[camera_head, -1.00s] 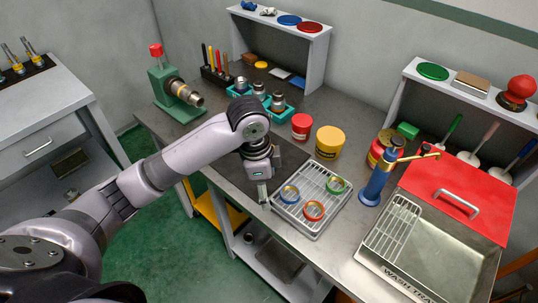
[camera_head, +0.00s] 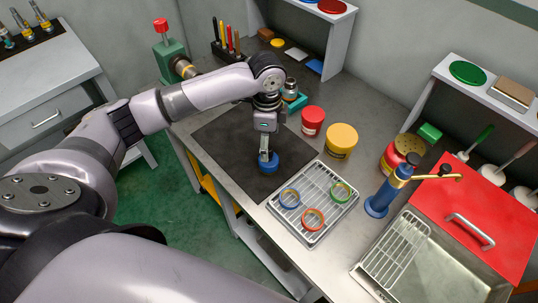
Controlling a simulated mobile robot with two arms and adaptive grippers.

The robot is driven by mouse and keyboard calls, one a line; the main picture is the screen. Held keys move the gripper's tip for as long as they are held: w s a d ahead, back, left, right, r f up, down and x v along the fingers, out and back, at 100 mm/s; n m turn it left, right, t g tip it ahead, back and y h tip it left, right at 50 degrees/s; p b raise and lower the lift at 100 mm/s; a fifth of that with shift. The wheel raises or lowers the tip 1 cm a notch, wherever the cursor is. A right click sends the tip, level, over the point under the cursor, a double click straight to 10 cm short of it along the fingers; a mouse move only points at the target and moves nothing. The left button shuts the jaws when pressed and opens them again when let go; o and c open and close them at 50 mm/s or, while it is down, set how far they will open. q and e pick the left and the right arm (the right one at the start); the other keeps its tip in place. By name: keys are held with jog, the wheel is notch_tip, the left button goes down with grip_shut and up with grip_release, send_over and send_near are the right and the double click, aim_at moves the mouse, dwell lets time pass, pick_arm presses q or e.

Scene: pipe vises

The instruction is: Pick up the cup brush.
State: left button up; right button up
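My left gripper (camera_head: 266,157) points down over the black mat on the workbench. A round blue thing (camera_head: 269,164) with a darker top is right at its fingertips. It may be the cup brush, but its bristles cannot be made out. The fingers cover part of it, and I cannot tell whether they are closed on it or only around it. I also cannot tell whether it rests on the mat (camera_head: 228,140). My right gripper is not in view.
A wire tray (camera_head: 326,178) with blue, green and red rings lies right of the gripper. Red (camera_head: 313,121) and yellow (camera_head: 341,140) tins stand behind it. A blue-and-brass dispenser (camera_head: 388,187) and red-lidded wash tray (camera_head: 485,215) are farther right. The mat's left part is clear.

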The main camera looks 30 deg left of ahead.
pick_arm(q)
notch_tip(320, 180, down, 3)
jog(key=shift+s+r, duration=0.1)
jog(key=shift+r, duration=0.1)
jog(key=shift+f+p, duration=0.25)
jog(key=shift+p, duration=0.1)
notch_tip(320, 180, down, 4)
jog(key=shift+d+r+p, duration=0.15)
jog(key=shift+p, duration=0.55)
jog(key=shift+s+f, duration=0.1)
jog(key=shift+f, duration=0.4)
jog(key=c, duration=1.2)
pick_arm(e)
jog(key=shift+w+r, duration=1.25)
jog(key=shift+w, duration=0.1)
